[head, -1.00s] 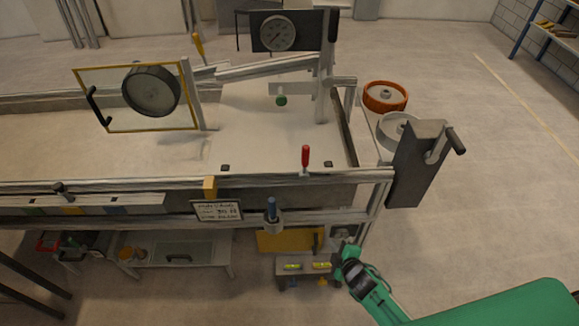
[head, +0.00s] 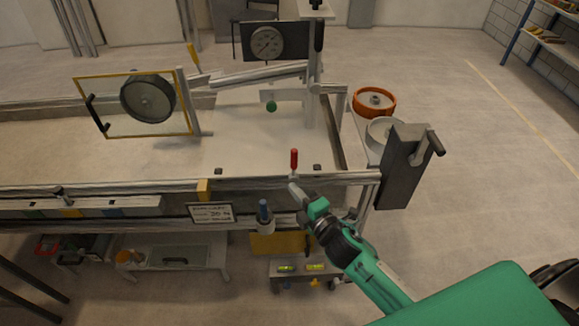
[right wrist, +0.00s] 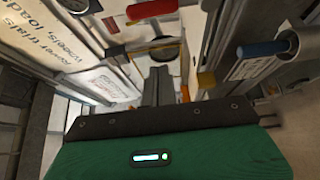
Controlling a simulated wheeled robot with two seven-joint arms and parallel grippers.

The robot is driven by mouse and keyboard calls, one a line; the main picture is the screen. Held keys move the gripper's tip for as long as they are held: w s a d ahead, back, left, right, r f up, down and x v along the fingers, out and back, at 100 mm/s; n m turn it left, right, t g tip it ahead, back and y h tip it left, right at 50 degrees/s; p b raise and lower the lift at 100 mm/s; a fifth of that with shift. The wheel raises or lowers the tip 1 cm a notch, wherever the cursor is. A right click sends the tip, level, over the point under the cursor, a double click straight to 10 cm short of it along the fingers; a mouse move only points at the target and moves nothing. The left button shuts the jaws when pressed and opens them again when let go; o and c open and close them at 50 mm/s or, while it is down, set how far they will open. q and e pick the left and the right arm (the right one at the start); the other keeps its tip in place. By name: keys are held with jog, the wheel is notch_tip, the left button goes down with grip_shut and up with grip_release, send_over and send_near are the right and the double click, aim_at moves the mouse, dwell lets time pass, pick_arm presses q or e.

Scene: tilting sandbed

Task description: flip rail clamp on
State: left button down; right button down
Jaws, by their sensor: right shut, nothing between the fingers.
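The rail clamp is a small metal clamp with an upright red handle (head: 294,159), on the near top rail of the sandbed (head: 240,185). The red handle also shows at the top of the right wrist view (right wrist: 152,9), beyond my fingers. My right gripper (head: 297,192) is just below and in front of the clamp at the rail; its dark fingers (right wrist: 157,86) are shut and empty. I cannot tell whether they touch the clamp. The clamp's base is partly hidden by the gripper. My left gripper is not in view.
A blue-handled part (head: 264,208) sits on the lower rail, left of my right gripper, beside a small sign (head: 210,213). A dark plate with a crank (head: 408,165) stands at the bed's right end. An orange wheel (head: 374,101) lies behind it. Floor at right is clear.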

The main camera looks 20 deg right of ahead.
aim_at(294, 165)
jog(key=w+d+p, duration=0.1)
jog(key=w+p, duration=0.4)
jog(key=w, duration=0.4)
jog(key=shift+w+d, duration=0.15)
jog(key=shift+d, duration=0.1)
